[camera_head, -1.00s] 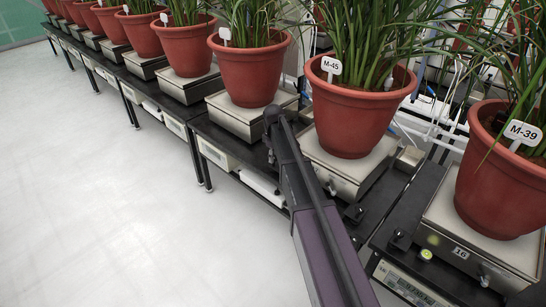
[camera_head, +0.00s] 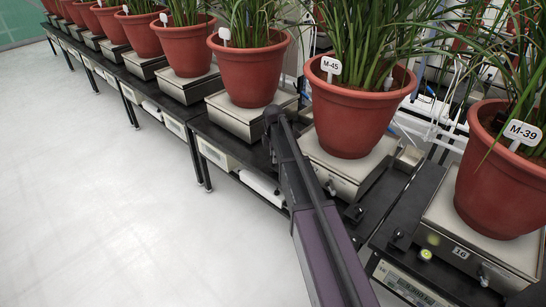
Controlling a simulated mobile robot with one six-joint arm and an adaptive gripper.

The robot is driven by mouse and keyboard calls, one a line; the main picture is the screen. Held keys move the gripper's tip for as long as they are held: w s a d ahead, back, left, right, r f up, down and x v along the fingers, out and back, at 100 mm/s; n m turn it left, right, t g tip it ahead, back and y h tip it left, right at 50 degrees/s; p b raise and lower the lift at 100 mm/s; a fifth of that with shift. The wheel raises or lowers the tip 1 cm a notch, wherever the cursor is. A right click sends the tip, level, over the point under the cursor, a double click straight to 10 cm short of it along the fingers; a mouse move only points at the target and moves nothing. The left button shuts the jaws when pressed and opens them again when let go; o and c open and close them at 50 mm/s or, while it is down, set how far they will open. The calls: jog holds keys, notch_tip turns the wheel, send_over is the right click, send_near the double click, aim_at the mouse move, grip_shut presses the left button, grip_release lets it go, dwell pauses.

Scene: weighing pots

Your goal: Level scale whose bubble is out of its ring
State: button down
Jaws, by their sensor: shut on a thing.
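Several scales stand in a row on black tables, each bearing a red pot. The nearest scale (camera_head: 437,222), labelled 16, holds the pot tagged M-39 (camera_head: 497,185). A small round yellow-green bubble level (camera_head: 426,254) shows at its front left; its bubble is too small to read against the ring. The scale (camera_head: 345,172) under the pot tagged M-45 (camera_head: 352,112) is partly behind my arm. My arm runs from the bottom centre up to the front of the tables.
A display (camera_head: 405,287) faces the aisle. Plants and tubing crowd the back right. The pale floor (camera_head: 110,200) at left is clear.

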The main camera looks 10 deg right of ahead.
jog(key=shift+s+a+n, duration=0.15)
jog(key=shift+s+n, duration=0.1)
jog(key=shift+n, duration=0.55)
jog(key=shift+c, duration=1.7)
grip_release()
jog(key=shift+w, duration=0.2)
jog(key=shift+r, duration=0.15)
